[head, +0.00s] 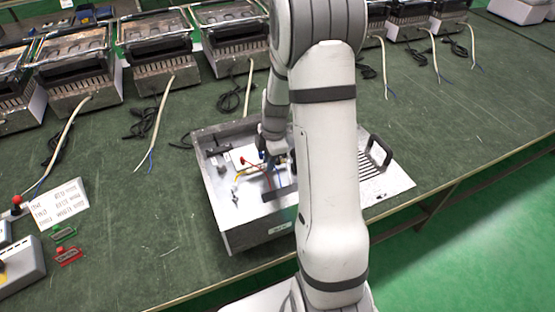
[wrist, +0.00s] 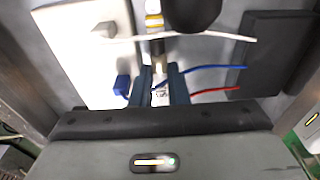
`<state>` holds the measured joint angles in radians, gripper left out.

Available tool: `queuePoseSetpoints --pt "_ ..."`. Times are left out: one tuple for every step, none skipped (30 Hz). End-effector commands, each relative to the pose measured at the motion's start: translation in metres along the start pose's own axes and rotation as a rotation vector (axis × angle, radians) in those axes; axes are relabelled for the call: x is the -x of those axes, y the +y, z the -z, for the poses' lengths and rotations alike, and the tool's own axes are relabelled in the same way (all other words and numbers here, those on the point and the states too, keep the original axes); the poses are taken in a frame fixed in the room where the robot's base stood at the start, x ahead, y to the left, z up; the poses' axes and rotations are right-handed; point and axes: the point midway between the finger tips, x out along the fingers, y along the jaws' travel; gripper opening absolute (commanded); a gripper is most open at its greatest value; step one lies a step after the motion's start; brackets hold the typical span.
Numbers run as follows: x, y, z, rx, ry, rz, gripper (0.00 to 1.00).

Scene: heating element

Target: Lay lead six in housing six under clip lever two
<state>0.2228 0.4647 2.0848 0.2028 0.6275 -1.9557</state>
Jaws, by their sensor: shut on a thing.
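Housing six seems to be the open metal box (head: 228,215) on the bench, with its walls up and its inside showing. My gripper (head: 273,150) reaches down into it, partly hidden by my arm. In the wrist view my gripper (wrist: 161,90) has its two dark blue fingers close together on a small pale piece, apparently part of lead six. A blue wire (wrist: 215,69) and a red wire (wrist: 215,91) run out to the right of the fingers. A white wire (wrist: 220,35) crosses above them. Clip lever two cannot be told for certain; a red-tipped lever (head: 243,160) stands inside the box.
Several heaters (head: 160,50) with pale leads stand along the back of the bench. A panel with a black handle (head: 379,151) lies to the right of the box. A label card (head: 59,204) and green and red clips (head: 68,255) lie at left.

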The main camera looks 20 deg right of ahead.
Motion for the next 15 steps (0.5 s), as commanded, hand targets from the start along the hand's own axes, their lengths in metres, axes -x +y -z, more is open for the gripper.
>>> queuePoseSetpoints --pt "0.003 0.0 -0.009 -0.005 0.0 0.0 0.0" --pt "0.003 0.0 -0.014 -0.006 0.0 0.0 0.0" --pt "0.004 0.0 -0.022 -0.005 0.0 0.0 0.0" --pt "0.005 0.0 -0.027 -0.005 0.0 0.001 0.0" --pt "0.006 -0.001 -0.032 -0.006 0.0 0.001 0.0" --pt "-0.003 -0.001 -0.03 -0.001 0.001 0.005 0.0" --pt "-0.006 -0.001 -0.029 -0.001 0.001 0.005 0.0" --pt "-0.007 -0.001 -0.029 0.0 0.001 0.004 0.0" --pt "-0.008 -0.001 -0.03 0.0 0.0 0.002 0.0" --pt "-0.008 0.0 -0.03 0.0 0.0 0.001 0.0" --pt "-0.008 0.0 -0.029 0.0 0.0 0.0 0.0" --pt "-0.008 0.0 -0.029 0.0 0.0 0.0 0.0" --pt "-0.008 0.0 -0.029 0.0 0.0 0.0 0.0" --pt "-0.008 0.0 -0.029 0.0 0.0 0.0 0.0" --pt "-0.009 0.0 -0.029 0.0 0.0 0.001 0.0"
